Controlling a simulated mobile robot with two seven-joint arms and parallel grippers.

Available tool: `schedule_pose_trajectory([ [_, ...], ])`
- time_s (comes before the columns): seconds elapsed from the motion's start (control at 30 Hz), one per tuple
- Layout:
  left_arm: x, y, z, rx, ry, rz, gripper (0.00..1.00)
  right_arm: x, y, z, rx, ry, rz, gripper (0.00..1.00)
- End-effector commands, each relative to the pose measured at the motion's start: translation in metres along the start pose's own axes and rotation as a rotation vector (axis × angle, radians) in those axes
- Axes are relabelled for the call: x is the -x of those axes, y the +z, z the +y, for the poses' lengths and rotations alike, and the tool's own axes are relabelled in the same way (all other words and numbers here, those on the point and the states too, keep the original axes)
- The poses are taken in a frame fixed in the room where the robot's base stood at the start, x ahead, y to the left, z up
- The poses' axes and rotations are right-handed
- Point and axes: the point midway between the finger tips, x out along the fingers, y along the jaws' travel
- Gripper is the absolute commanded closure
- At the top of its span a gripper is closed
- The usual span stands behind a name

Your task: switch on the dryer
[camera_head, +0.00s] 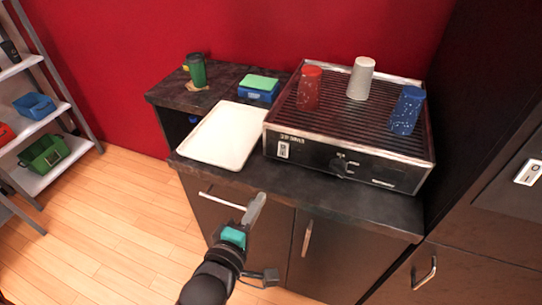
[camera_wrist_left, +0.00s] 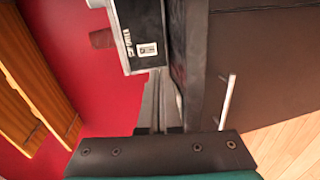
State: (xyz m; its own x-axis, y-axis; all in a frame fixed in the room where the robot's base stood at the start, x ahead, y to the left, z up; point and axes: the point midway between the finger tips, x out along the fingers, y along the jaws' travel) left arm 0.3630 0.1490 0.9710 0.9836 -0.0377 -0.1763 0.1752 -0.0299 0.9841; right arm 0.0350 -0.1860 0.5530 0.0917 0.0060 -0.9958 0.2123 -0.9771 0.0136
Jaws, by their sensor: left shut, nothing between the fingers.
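The dryer (camera_head: 345,160) is a dark metal box with a ribbed top on the counter. Its front has a black knob (camera_head: 340,166) in the middle and a small white-framed switch or label (camera_head: 283,150) at the left; which it is I cannot tell. The dryer's end also shows in the left wrist view (camera_wrist_left: 140,20), with the white-framed part (camera_wrist_left: 147,49). My left gripper (camera_head: 258,203) is shut and empty, in front of the counter, below the dryer's left end and apart from it. It also shows in the left wrist view (camera_wrist_left: 157,90). My right gripper is not in view.
Red (camera_head: 310,88), white (camera_head: 361,78) and blue (camera_head: 407,110) cups stand upside down on the dryer. A white tray (camera_head: 195,150) lies left of it. Behind are a green-topped blue box (camera_head: 259,88) and a green cup (camera_head: 196,70). A tall dark cabinet (camera_head: 480,150) bounds the right.

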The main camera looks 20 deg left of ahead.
Motion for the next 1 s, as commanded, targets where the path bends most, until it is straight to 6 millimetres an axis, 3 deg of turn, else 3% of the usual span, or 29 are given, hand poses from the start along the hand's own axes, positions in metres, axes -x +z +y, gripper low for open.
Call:
schedule_pose_trajectory([
  [0.13, 0.002, -0.002, 0.011, 0.027, 0.021, 0.005, 1.0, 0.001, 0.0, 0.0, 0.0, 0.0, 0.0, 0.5],
  [0.57, -0.004, -0.002, 0.01, 0.025, 0.021, 0.004, 1.0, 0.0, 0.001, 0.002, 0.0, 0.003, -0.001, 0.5],
  [1.0, -0.065, -0.002, 0.011, 0.024, 0.022, 0.004, 1.0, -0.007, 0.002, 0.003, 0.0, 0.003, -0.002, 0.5],
])
